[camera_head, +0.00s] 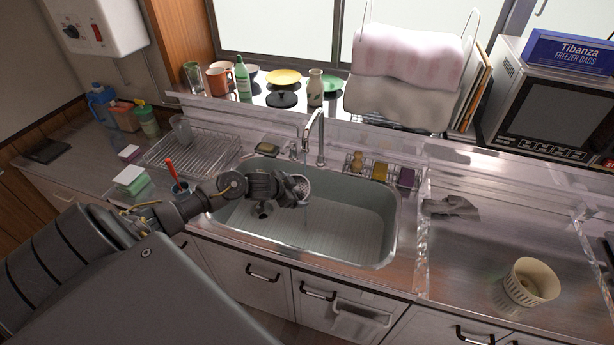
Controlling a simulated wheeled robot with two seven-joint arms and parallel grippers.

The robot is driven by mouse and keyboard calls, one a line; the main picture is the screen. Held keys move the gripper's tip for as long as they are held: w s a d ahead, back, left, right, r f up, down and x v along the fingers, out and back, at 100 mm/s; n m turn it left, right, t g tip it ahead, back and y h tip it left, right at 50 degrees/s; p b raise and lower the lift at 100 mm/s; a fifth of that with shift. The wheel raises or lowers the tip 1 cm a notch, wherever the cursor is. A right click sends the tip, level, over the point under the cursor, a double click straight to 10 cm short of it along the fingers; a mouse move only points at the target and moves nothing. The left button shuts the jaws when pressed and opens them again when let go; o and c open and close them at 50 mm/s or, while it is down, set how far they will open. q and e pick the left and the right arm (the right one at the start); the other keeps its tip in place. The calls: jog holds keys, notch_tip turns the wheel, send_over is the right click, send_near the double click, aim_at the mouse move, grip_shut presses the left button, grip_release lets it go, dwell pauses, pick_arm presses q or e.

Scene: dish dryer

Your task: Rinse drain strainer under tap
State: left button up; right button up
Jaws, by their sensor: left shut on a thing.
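My left gripper (285,190) reaches in from the left over the sink (345,222). It is shut on the drain strainer (301,186), a small round grey mesh piece, and holds it above the basin, apart from the floor of the sink. The chrome tap (318,128) stands at the back edge of the sink, and its spout is above and slightly behind the strainer. The dark drain hole (263,209) is in the left part of the basin. The fingers hide part of the strainer. My right gripper is not in view.
A dish rack (190,150) and a cup with a red-handled tool (179,189) are left of the sink. A wire caddy with sponges (381,172) sits behind it. The basin's right half is clear.

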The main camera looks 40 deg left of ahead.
pick_arm(q)
jog(key=s+r+p, duration=0.1)
jog(key=p, duration=0.1)
jog(key=s+d+r+p, duration=0.1)
jog(key=s+r+p, duration=0.1)
jog(key=p, duration=0.1)
jog(key=shift+s+r, duration=0.1)
jog(key=shift+s, duration=0.3)
jog(key=shift+s+d+r, duration=0.15)
jog(key=shift+s+r, duration=0.25)
jog(key=shift+s, duration=0.1)
